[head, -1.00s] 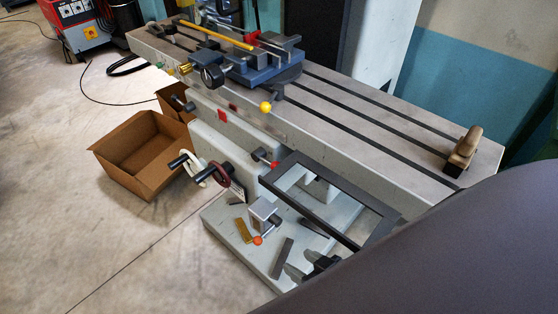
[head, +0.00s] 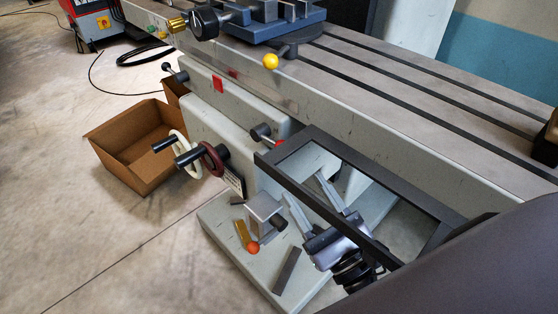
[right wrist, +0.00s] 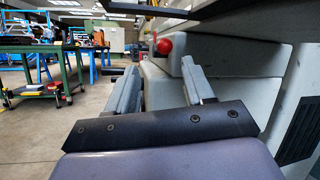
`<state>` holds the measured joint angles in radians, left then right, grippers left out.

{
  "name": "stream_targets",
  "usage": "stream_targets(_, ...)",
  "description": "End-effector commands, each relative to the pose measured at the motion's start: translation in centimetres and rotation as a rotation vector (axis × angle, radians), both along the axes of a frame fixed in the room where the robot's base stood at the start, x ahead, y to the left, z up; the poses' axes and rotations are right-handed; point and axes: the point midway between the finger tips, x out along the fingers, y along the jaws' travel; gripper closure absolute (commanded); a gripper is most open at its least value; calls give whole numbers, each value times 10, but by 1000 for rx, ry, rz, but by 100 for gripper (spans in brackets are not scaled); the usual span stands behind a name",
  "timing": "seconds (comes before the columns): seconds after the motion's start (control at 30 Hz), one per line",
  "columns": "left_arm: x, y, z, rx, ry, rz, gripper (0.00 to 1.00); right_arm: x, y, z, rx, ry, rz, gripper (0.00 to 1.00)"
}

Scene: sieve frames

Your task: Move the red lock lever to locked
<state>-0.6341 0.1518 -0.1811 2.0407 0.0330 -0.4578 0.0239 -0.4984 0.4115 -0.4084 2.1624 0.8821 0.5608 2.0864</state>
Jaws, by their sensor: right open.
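The red lock lever's red knob (head: 279,143) shows on the machine's front, beside a short dark handle (head: 262,132); the dark frame partly covers this spot. A red ball (right wrist: 164,46), apparently the same knob, shows in the right wrist view, beyond and above the space between my fingers. My right gripper (head: 304,184) is open and empty, its two grey fingers pointing up toward the knob from below, apart from it. In the right wrist view the open fingers (right wrist: 162,85) show with clear space between them. My left gripper is not in view.
A dark rectangular frame (head: 325,196) juts out over my right gripper. Handwheels with dark handles (head: 212,158) stand left of the knob. The machine base (head: 222,221) bears an orange ball (head: 253,248) and loose bars. A cardboard box (head: 132,150) stands on the floor at left.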

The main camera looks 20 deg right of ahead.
Motion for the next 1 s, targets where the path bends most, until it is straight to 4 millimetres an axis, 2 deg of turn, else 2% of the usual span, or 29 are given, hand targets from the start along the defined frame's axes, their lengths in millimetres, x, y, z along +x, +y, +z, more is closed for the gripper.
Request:
stream_targets(0.1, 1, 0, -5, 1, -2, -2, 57, 0, -4, -2, 104, -2, 17, 48)
stream_targets(0.23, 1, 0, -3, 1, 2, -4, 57, 7, -4, 3, 141, -4, 22, 48)
stream_targets(0.5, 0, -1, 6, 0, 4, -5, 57, 42, 0, 20, 139, -6, 19, 48)
stream_targets(0.7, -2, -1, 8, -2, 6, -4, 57, 60, 2, 26, 136, -3, 20, 48)
stream_targets(1.0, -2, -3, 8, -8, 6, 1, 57, 65, 3, 26, 134, -1, 21, 48)
